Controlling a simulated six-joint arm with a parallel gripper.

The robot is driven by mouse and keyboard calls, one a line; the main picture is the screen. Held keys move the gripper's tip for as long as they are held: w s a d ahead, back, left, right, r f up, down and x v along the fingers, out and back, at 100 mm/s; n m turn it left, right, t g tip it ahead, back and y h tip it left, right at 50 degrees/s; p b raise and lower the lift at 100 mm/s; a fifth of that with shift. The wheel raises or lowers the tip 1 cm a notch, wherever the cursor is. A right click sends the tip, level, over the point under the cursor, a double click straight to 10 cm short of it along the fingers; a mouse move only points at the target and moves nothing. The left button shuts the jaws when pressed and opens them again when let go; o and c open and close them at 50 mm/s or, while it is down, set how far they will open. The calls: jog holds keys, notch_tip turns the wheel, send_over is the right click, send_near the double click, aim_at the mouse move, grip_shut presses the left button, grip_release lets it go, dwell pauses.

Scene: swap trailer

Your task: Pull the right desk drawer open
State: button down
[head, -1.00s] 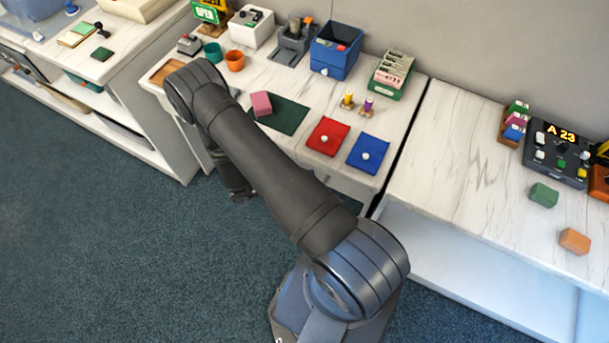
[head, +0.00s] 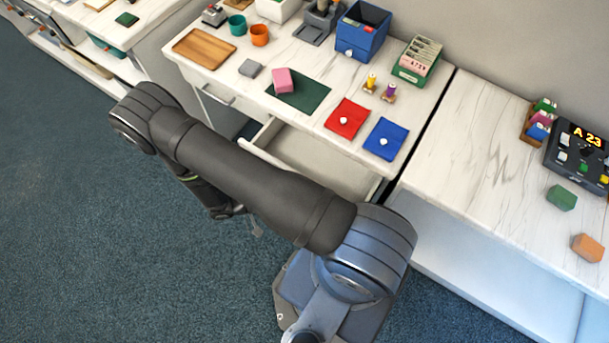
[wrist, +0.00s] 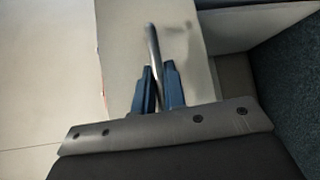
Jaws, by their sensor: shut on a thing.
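The right desk drawer (head: 320,160) stands pulled out from under the white marbled desk top in the head view. Its pale, empty-looking inside shows, and my arm hides its front and handle there. In the wrist view, the two blue fingers of my gripper (wrist: 158,88) are shut on the grey bar handle (wrist: 152,45). The pale drawer front (wrist: 190,60) is just behind the handle. In the head view my gripper is mostly hidden by the arm.
The desk top holds a wooden tray (head: 205,48), a red cloth (head: 347,118), a blue cloth (head: 385,139) and a pink block (head: 283,80). Another drawer handle (head: 219,97) is at the left. Blue carpet (head: 120,260) lies clear before the desk.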

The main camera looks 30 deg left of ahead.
jog(key=s, duration=0.6)
jog(key=shift+a, duration=0.1)
jog(key=c, duration=1.5)
grip_release()
jog(key=v, duration=1.7)
jog(key=shift+s, duration=0.15)
